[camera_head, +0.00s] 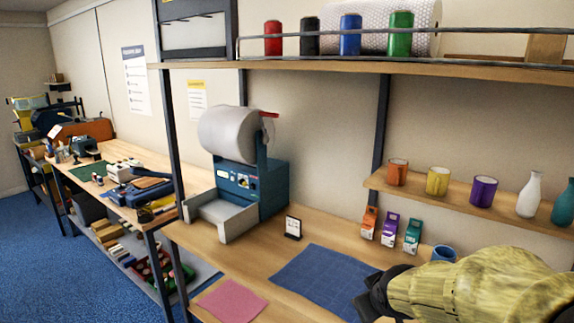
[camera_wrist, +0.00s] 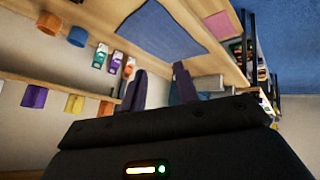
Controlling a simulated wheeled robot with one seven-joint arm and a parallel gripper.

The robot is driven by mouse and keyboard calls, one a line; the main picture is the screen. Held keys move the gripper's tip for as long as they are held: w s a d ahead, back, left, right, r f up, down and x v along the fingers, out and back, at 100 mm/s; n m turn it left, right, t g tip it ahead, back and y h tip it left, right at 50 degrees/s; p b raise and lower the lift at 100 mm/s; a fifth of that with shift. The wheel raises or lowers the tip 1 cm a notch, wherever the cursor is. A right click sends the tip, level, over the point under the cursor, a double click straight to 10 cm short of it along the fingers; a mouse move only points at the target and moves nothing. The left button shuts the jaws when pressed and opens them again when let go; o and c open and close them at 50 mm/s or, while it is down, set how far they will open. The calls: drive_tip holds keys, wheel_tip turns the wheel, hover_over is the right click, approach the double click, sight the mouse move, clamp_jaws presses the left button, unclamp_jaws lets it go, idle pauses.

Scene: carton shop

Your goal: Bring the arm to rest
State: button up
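My arm comes in from the lower right of the head view, and my dark gripper (camera_head: 372,298) is over the front of the workbench, beside the right end of the blue mat (camera_head: 325,278). In the wrist view my gripper (camera_wrist: 158,82) shows two dark fingers standing apart with nothing held between them. The fingertips are partly hidden in the head view. The wrist picture is turned, with the bench running across its top and the blue mat (camera_wrist: 160,32) past the fingers.
A blue cup (camera_head: 445,253) stands close behind my arm. Three small cartons (camera_head: 389,230) stand at the bench's back. A shelf (camera_head: 450,200) with cups and vases is above. A blue dispenser with a roll (camera_head: 245,180) stands left. A pink sheet (camera_head: 232,301) lies front left.

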drive_tip(key=s+a+f+m+g, duration=0.3)
drive_tip(key=s+f+m+g, duration=0.1)
drive_tip(key=s+f, duration=0.6)
drive_tip(key=shift+s+f+m+g+y, duration=0.15)
drive_tip(key=shift+s+m+g+y, duration=0.2)
drive_tip(key=shift+s+g, duration=0.45)
